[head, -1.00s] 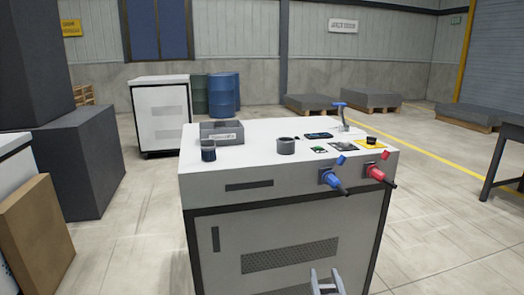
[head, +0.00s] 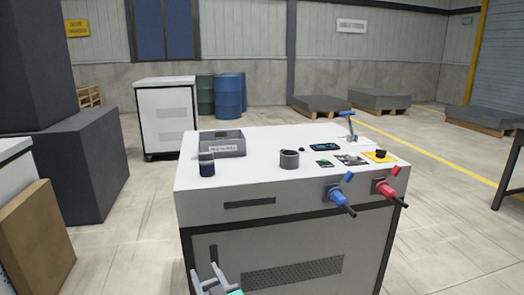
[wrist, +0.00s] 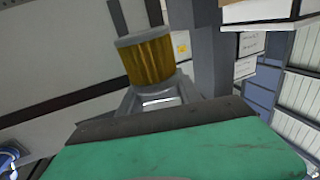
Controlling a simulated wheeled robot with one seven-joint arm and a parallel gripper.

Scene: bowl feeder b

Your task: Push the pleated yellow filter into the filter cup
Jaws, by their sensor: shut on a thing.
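The pleated yellow filter (wrist: 150,62) has grey end caps and shows in the wrist view, beyond the green body of my gripper. My gripper (head: 206,272) is shut on it. In the head view my gripper is low at the bottom edge, in front of the white cabinet, below its top; the filter cannot be made out there. A round grey open cup (head: 289,159), which looks like the filter cup, stands upright on the cabinet top, apart from my gripper. Its inside is mostly hidden.
On the white cabinet top (head: 250,172) are a dark jar (head: 207,166), a grey labelled bin (head: 222,143), a black device (head: 325,146) and a blue-handled lever (head: 348,124). Blue (head: 340,197) and red (head: 388,189) handles stick out in front. The top around the cup is partly clear.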

